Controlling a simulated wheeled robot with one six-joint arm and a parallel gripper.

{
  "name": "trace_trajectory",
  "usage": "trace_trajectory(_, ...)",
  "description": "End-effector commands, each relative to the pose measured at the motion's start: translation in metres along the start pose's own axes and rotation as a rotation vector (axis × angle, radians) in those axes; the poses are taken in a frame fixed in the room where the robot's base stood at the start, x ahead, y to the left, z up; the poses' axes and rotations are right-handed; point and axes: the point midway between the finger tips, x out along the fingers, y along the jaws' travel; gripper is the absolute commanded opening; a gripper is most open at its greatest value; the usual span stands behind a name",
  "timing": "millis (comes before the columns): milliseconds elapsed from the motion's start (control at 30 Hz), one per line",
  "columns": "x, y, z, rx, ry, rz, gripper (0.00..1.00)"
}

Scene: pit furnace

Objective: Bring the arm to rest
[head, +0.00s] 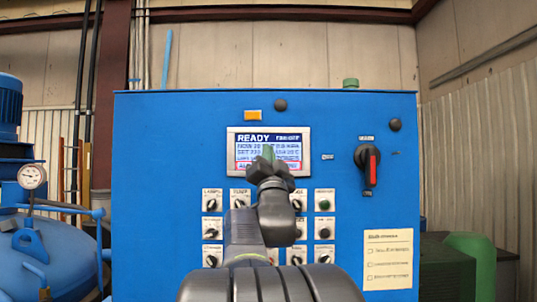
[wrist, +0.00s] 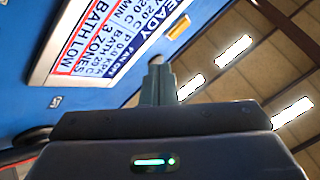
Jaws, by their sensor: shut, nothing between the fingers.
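My gripper (head: 268,153) is in front of the blue control cabinet (head: 160,200), with its greenish fingertips over the lower part of the lit screen (head: 245,140). In the wrist view my gripper (wrist: 157,62) points up past the screen (wrist: 110,40), and its fingers are shut together with nothing between them. I cannot tell whether the fingertips touch the cabinet. The screen reads READY at the top, and a red-framed line in the wrist view reads BATH LOW. My arm hides part of the screen and some knobs.
Rows of knobs (head: 212,228) sit below the screen. A blue vessel with a gauge (head: 32,176) stands at left.

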Motion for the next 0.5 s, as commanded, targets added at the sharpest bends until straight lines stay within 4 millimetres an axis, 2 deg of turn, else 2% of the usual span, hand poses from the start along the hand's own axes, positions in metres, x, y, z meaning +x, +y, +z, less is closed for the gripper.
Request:
trace_trajectory(333,0.001,0.001,0.0,0.0,0.0,0.0,0.0)
trace_trajectory(500,0.01,0.005,0.005,-0.001,-0.002,0.002,0.0)
